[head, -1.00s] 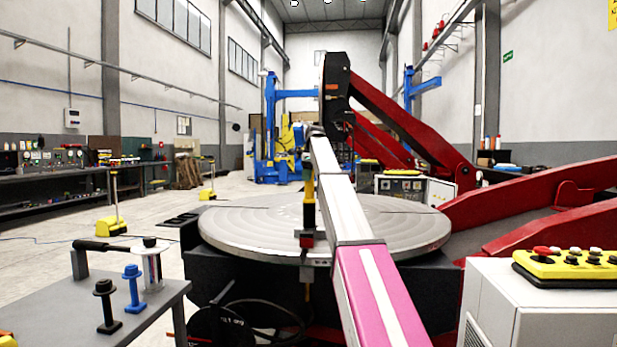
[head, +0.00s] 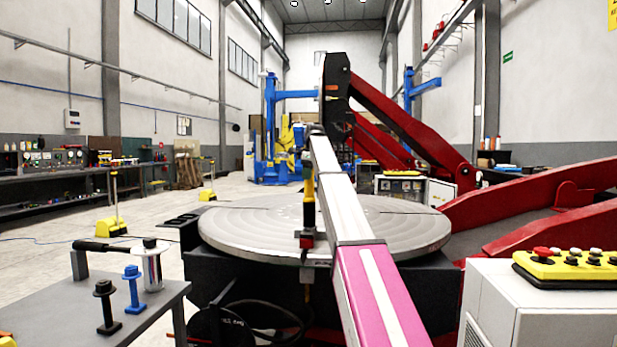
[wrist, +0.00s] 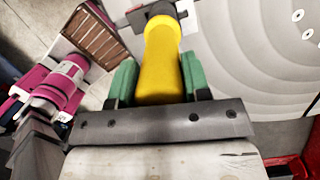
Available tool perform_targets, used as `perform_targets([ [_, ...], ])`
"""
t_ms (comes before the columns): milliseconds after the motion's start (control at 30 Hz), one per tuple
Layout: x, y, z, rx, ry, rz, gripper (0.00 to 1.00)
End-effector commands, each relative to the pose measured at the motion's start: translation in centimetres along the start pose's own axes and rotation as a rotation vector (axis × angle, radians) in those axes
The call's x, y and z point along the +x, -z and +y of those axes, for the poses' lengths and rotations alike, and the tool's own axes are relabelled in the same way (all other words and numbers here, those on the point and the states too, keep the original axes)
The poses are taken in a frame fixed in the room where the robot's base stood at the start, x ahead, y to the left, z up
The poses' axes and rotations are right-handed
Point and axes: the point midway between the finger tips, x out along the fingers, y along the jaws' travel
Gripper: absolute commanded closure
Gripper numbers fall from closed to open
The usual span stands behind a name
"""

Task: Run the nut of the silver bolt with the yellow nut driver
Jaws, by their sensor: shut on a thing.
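The yellow nut driver (wrist: 160,72) fills the middle of the wrist view, its handle clamped between the green pads of my gripper (wrist: 158,82). My arm hides part of this area, and I cannot tell whether the driver's tip touches a nut. A silver post with a black top (head: 152,268) stands on the grey side table; I cannot tell whether it is the silver bolt. The wrist view hides the driver's tip.
The round turntable (head: 235,232) is mostly bare. The grey side table (head: 75,300) at lower left holds a black bolt (head: 106,305) and a blue bolt (head: 133,290). A white cabinet with a yellow button panel (head: 570,265) and red positioner arms (head: 520,200) stand at right.

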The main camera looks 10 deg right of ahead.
Motion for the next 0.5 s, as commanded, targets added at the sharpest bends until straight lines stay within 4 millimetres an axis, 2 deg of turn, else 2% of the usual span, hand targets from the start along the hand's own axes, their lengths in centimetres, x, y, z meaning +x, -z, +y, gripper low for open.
perform_targets([
  [500, -0.40, -0.07, 0.01, 0.000, 0.000, 0.000, 0.85],
])
